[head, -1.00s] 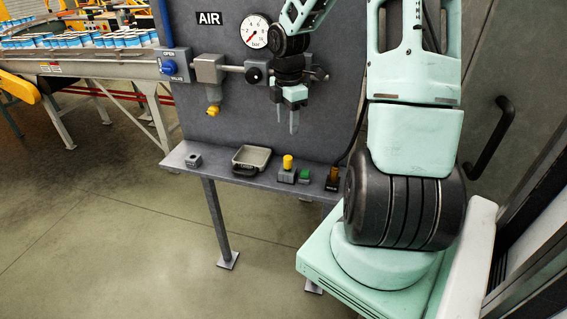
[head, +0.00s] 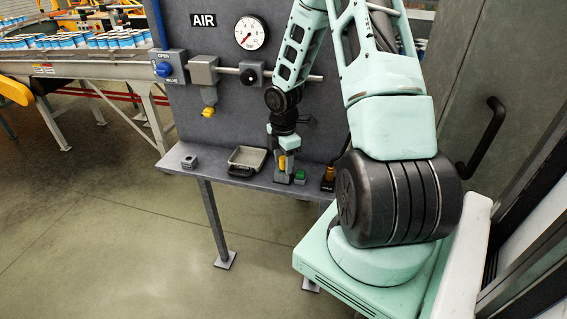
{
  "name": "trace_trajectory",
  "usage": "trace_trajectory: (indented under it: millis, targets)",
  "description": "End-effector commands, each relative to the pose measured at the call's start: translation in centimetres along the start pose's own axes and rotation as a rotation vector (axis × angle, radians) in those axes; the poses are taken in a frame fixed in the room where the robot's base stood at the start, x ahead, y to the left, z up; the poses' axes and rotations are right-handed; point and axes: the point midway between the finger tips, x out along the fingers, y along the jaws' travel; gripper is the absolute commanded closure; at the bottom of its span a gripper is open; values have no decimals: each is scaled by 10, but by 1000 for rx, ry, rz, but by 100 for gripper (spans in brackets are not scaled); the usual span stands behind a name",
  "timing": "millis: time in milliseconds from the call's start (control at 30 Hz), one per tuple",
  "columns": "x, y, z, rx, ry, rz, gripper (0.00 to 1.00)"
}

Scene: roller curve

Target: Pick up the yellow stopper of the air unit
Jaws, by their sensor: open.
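A yellow stopper (head: 282,162) stands upright on a small grey block on the shelf below the AIR panel. My gripper (head: 286,168) points straight down over it, with its open fingers at the stopper's height. One finger partly hides the stopper, and I cannot tell whether either finger touches it. Another yellow part (head: 208,112) hangs under the grey air unit (head: 204,71) on the panel, to the left of my gripper.
On the shelf (head: 222,174), a grey tray (head: 248,158) lies left of the stopper and a small grey block (head: 190,161) farther left. A green block (head: 300,175) and an orange-brown part (head: 328,174) sit close on the right. A gauge (head: 251,33) and pipe are above.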

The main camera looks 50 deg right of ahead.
Motion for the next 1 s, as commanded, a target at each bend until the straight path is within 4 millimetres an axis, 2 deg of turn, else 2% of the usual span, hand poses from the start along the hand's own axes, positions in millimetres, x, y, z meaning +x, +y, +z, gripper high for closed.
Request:
trace_trajectory:
  millis: [200, 233, 300, 400, 733, 867, 1000]
  targets:
    - [1, 0, 0, 0, 0, 1, 51]
    - [1, 0, 0, 0, 0, 1, 57]
    - [1, 0, 0, 0, 0, 1, 76]
    - [1, 0, 0, 0, 0, 1, 100]
    - [-4, 1, 1, 1, -1, 3, 100]
    - [-22, 2, 1, 3, -2, 6, 100]
    - [-50, 2, 2, 4, -2, 7, 100]
